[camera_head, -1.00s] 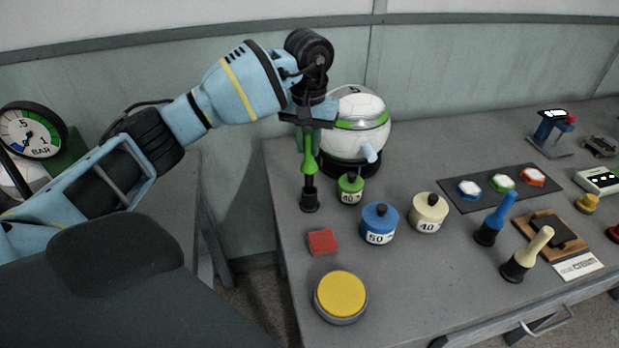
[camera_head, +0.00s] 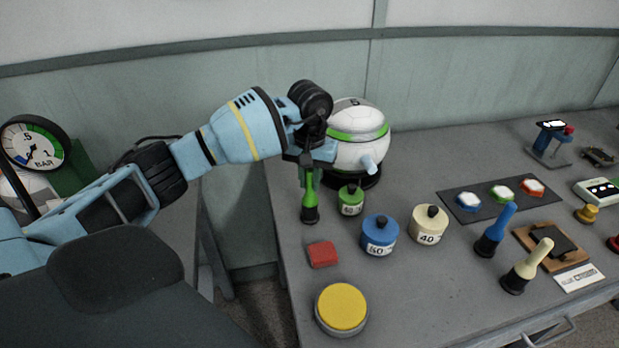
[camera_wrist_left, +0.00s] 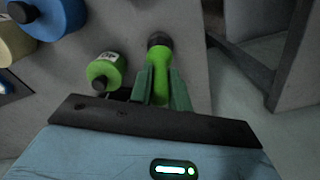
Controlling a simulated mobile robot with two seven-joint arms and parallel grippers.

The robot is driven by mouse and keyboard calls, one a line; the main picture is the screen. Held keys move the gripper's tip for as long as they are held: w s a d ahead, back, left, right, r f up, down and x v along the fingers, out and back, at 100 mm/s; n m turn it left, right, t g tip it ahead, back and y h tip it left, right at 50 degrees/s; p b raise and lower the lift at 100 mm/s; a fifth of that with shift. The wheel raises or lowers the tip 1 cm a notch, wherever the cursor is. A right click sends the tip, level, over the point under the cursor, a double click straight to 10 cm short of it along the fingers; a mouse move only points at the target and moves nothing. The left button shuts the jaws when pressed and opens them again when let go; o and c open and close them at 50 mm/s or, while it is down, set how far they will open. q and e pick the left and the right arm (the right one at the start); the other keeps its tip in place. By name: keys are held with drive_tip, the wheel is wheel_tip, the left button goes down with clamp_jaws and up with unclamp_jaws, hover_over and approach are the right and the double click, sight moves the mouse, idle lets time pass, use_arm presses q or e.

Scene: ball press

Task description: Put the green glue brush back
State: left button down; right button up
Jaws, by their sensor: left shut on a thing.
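The green glue brush (camera_head: 310,199) is upright at the left edge of the table, its black lower end in or at a dark holder. My left gripper (camera_head: 308,172) is above it, shut on the upper part of its handle. In the left wrist view the green brush (camera_wrist_left: 158,58) runs between the two green fingers of the gripper (camera_wrist_left: 160,88), with its dark end away from them. A green pot (camera_head: 351,203) with a black knob stands just right of the brush, apart from it. My right gripper is not in view.
A white ball with a green band (camera_head: 357,148) stands behind the brush. A blue pot (camera_head: 380,238), a cream pot (camera_head: 428,228), a red block (camera_head: 322,254) and a yellow-topped round tin (camera_head: 341,307) stand nearby. Blue (camera_head: 497,226) and cream (camera_head: 532,262) brushes stand to the right.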

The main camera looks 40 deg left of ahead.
use_arm(q)
drive_tip(key=shift+f, duration=0.15)
drive_tip(key=c, duration=1.3)
unclamp_jaws()
wheel_tip(320, 180, up, 12)
drive_tip(key=shift+r, duration=0.15)
